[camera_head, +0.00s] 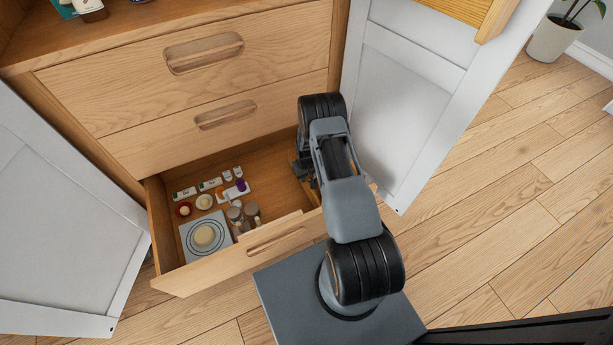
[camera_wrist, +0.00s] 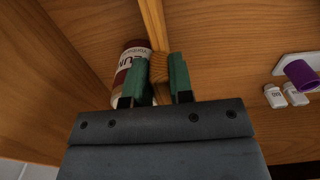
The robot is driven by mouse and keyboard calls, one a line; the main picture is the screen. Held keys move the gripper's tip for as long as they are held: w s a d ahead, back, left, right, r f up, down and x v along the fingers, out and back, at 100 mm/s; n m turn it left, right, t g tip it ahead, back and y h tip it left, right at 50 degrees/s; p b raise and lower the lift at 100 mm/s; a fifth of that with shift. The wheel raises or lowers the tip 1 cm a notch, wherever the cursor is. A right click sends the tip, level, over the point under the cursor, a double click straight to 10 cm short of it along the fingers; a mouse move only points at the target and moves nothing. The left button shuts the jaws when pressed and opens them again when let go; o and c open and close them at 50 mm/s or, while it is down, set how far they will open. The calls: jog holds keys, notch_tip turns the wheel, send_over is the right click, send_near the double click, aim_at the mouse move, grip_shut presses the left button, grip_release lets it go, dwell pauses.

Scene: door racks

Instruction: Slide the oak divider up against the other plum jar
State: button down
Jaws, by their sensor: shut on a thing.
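The oak divider (camera_wrist: 151,22) is a thin upright wooden strip running away from my gripper in the wrist view. My gripper (camera_wrist: 159,72) has its green fingers on either side of the divider's ribbed end and is shut on it. A jar with a dark red and white label (camera_wrist: 130,52) stands just left of the divider, partly hidden by the left finger. The jar and divider look very close; I cannot tell whether they touch. In the head view my arm hides the gripper and most of the right end of the drawer. I cannot make out a second plum jar.
The open drawer (camera_head: 205,279) has white doors standing open on both sides. Its left part holds a grey plate (camera_head: 190,238), several small jars and dishes, and a purple item (camera_head: 241,184) on a white tray. Bare drawer floor (camera_head: 270,185) lies between these and my arm.

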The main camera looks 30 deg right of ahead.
jog(key=shift+a, duration=0.1)
jog(key=c, duration=1)
grip_release()
notch_tip(320, 180, up, 14)
jog(key=p, duration=0.3)
jog(key=shift+p, duration=0.3)
jog(key=shift+f, duration=0.1)
